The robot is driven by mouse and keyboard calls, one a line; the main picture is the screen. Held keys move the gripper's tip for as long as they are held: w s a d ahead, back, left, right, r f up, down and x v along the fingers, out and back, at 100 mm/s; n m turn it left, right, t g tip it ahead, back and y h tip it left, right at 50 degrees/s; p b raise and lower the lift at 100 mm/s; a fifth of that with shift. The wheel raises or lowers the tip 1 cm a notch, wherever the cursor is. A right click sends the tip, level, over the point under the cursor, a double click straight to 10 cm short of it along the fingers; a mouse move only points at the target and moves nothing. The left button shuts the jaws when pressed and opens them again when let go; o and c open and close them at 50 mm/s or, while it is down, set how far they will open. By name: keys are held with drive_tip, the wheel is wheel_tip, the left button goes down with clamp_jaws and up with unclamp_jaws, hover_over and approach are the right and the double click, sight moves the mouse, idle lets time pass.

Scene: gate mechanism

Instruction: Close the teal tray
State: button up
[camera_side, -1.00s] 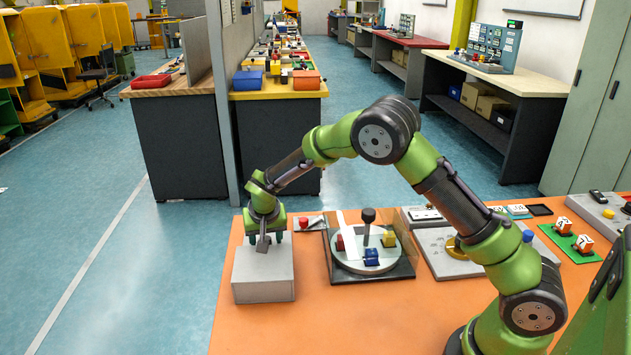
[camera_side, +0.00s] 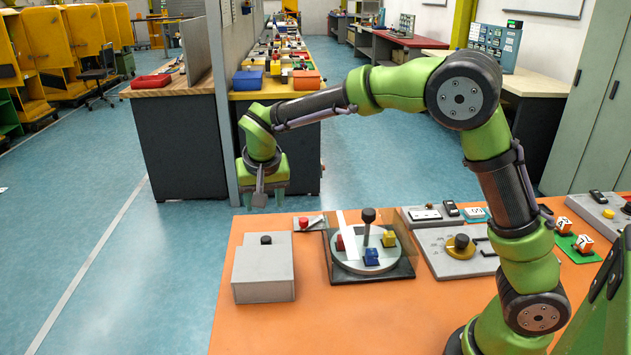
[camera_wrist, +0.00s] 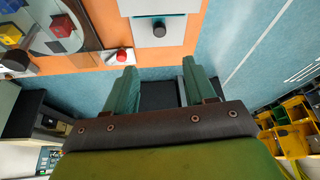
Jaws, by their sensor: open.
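My gripper (camera_side: 266,200) hangs above the back edge of the box, clear of the knob. Its two green fingers are apart with nothing between them; they also show in the wrist view (camera_wrist: 160,70).
Right of the box stands a round turntable (camera_side: 350,262) with coloured blocks and a black-knobbed post behind a clear panel. A small red button (camera_side: 304,223) sits behind them. A grey panel with a yellow dial (camera_side: 461,246) lies farther right. The table's front left is clear.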

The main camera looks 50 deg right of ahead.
drive_tip(key=shift+s+a+r, duration=0.1)
drive_tip(key=shift+r, duration=0.15)
